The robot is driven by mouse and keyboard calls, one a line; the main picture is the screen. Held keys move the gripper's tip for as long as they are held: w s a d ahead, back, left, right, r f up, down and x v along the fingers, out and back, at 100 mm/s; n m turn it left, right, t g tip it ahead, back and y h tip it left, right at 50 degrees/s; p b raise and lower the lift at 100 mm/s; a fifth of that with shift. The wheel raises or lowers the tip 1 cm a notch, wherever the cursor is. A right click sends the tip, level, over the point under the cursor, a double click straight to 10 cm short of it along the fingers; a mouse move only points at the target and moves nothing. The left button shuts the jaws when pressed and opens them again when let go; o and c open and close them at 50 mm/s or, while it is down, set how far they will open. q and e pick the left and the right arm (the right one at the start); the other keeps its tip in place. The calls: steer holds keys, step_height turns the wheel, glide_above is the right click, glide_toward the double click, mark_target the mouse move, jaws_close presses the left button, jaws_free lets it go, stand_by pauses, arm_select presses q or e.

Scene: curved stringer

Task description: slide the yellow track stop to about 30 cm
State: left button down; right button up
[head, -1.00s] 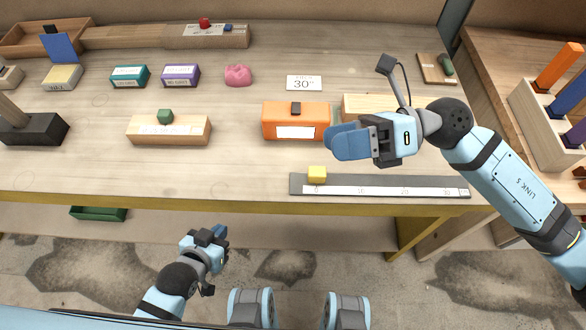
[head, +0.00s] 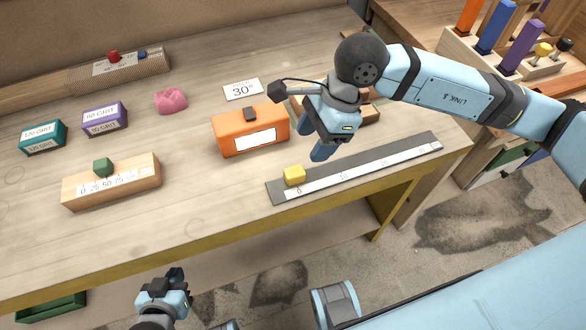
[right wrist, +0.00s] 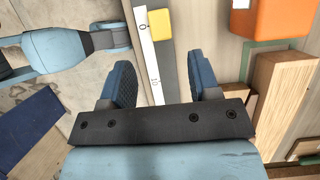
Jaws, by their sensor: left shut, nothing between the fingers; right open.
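The yellow track stop (head: 294,175) sits at the left end of the grey track, by the 0 mark. The track with its white scale (head: 360,166) lies along the front edge of the bench. In the right wrist view the stop (right wrist: 160,24) is beside the 0 on the scale (right wrist: 148,62). My right gripper (head: 315,144) is open and empty, fingers pointing down, to the right of the stop near the track's back side. In the right wrist view its fingers (right wrist: 160,82) lie on either side of the track. My left gripper (head: 178,285) is shut and empty, low in front of the bench.
An orange box (head: 250,131) stands behind the stop. A white card reading 30" (head: 241,90) lies behind it. A wooden block with a green knob (head: 110,181) is to the left. A wooden block (right wrist: 280,95) lies near my right gripper.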

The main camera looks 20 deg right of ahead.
mark_target(295, 170)
steer(key=x, duration=0.9)
steer(key=shift+a+f, duration=0.2)
steer(key=shift+f, duration=0.1)
steer(key=shift+c, duration=0.4)
jaws_close()
steer(key=shift+w+d, duration=0.1)
